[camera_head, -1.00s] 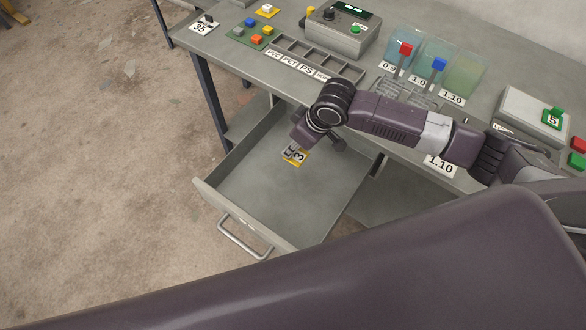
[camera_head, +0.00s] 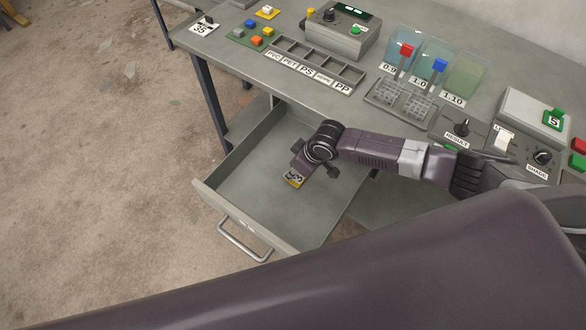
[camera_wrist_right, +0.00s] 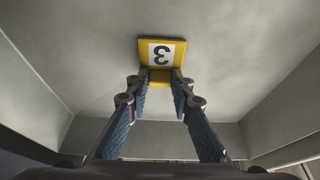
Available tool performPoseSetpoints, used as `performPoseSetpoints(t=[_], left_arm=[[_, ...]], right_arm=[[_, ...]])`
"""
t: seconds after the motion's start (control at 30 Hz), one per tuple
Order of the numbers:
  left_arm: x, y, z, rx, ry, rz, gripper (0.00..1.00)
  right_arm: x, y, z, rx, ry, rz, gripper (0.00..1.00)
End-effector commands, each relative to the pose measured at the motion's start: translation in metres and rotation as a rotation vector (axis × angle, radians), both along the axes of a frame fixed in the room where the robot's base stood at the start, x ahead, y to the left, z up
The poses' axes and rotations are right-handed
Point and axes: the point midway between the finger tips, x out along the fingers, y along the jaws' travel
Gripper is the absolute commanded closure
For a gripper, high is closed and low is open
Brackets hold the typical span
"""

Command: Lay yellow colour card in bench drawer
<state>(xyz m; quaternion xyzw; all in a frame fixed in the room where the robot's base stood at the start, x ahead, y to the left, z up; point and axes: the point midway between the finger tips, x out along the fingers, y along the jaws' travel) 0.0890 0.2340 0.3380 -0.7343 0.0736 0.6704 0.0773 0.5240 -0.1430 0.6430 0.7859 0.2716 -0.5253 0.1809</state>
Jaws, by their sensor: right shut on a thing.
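The bench drawer (camera_head: 245,182) is pulled open below the bench and looks empty apart from the card and my gripper. The yellow colour card (camera_head: 294,178) has a white label with a black 3. My right gripper (camera_head: 299,169) is down inside the drawer, shut on the card. In the right wrist view the fingertips (camera_wrist_right: 160,82) pinch the near edge of the card (camera_wrist_right: 161,52), with the drawer floor (camera_wrist_right: 85,75) behind it. I cannot tell if the card touches the floor. My left gripper is not in view.
The drawer's front wall and handle (camera_head: 245,240) face the open floor.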

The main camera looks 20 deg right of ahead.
Motion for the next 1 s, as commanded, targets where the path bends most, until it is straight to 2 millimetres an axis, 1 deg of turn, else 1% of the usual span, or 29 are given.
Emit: performPoseSetpoints(t=[0.17,0.2,0.33,0.57,0.73,0.87,1.0], left_arm=[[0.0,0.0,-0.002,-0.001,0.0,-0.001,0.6],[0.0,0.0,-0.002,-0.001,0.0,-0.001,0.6],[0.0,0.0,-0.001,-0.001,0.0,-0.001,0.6],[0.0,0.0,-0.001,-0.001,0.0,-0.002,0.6],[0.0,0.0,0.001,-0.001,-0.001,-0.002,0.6],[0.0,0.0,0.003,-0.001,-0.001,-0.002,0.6],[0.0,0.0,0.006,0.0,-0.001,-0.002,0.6]], right_arm=[[0.0,0.0,-0.004,0.0,0.0,-0.001,0.95],[0.0,0.0,-0.003,0.0,0.0,-0.001,0.76],[0.0,0.0,-0.003,0.0,0.0,-0.001,0.62],[0.0,0.0,-0.003,0.0,0.001,-0.001,0.62],[-0.001,-0.002,0.005,0.0,0.0,-0.001,0.62],[-0.006,-0.006,0.022,0.0,-0.001,-0.001,0.62],[-0.014,-0.012,0.048,0.002,-0.002,-0.001,0.62]])
